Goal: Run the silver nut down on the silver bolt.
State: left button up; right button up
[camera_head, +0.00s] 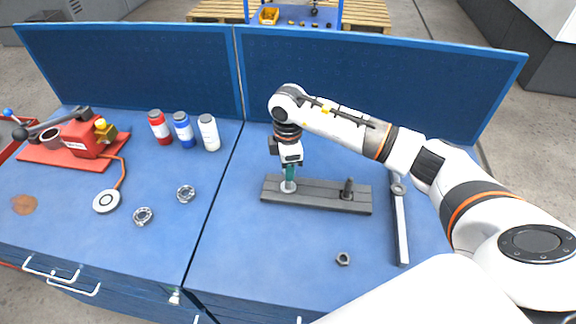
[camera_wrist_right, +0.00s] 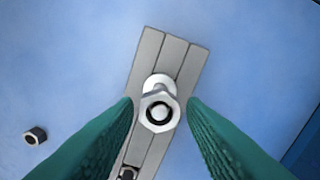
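The silver nut (camera_wrist_right: 147,112) sits around the silver bolt (camera_wrist_right: 160,112), whose round end shows in the nut's hole. A pale round flange (camera_wrist_right: 158,82) shows behind it on the grey grooved block (camera_head: 318,201). My right gripper (camera_head: 289,180) points down over the left end of this block. Its two green fingers (camera_wrist_right: 160,103) stand either side of the nut, with a gap on each side. In the head view the fingers largely hide the nut and bolt. How far down the nut sits is unclear. My left gripper is out of view.
A dark bolt (camera_head: 348,187) stands at the block's right end. A loose dark nut (camera_head: 343,259) lies in front. A long grey bar (camera_head: 401,228) lies right. Bottles (camera_head: 183,130), metal rings (camera_head: 143,216) and a red device (camera_head: 80,140) are left. Blue panels close the back.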

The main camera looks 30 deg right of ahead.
jog(key=n+b, duration=0.2)
jog(key=n, duration=0.4)
jog(key=shift+f, duration=0.2)
jog(key=n+b, duration=0.2)
jog(key=n, duration=0.4)
jog(key=shift+b, duration=0.35)
jog(key=n+b, duration=0.2)
jog(key=n, duration=0.4)
jog(key=shift+n+b, duration=0.3)
jog(key=shift+b, duration=0.05)
jog(key=n+b, duration=0.1)
jog(key=n, duration=0.1)
jog(key=shift+s+n, duration=0.1)
jog(key=shift+n, duration=0.2)
jog(key=shift+r+n, duration=0.15)
jog(key=shift+n, duration=0.25)
jog(key=shift+c, duration=0.2)
